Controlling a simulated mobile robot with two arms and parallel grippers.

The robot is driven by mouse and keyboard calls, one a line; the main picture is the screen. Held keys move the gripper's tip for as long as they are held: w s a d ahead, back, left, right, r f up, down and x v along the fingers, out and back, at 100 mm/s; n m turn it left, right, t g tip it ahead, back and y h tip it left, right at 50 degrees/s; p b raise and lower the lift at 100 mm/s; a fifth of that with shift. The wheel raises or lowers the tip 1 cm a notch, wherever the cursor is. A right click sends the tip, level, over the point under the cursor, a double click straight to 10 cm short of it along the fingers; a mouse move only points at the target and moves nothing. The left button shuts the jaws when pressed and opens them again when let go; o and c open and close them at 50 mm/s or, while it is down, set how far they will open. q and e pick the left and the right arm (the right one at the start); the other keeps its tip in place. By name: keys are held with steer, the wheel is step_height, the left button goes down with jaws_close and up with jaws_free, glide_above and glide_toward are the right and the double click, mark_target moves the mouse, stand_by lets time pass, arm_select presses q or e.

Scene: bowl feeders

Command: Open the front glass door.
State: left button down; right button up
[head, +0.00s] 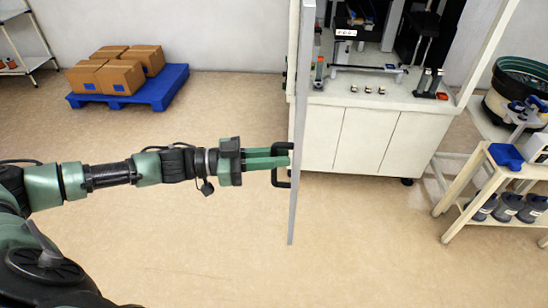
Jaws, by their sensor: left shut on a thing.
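The front glass door (297,205) shows nearly edge-on as a thin grey upright panel in the middle of the head view. It stands out from the front of the white machine cabinet (345,140), swung open. A black handle (282,185) sits on the door's left face. My left gripper (287,157) reaches in from the left, level, with its green fingers shut on the handle. The fingertips are partly hidden at the handle. My right gripper is not in view.
A blue pallet (168,97) with several cardboard boxes stands at the back left. A wooden table (478,178) with blue parts and grey containers stands at the right, near a dark green bowl feeder (520,85). The floor (190,235) around the door is clear.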

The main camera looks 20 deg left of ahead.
arm_select(q)
steer(key=shift+s+a, duration=0.15)
steer(key=shift+a, duration=0.1)
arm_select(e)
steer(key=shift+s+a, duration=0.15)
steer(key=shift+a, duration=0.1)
arm_select(q)
steer(key=shift+d, duration=0.1)
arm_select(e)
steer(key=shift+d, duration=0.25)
arm_select(q)
steer(key=c, duration=1.7)
jaws_free()
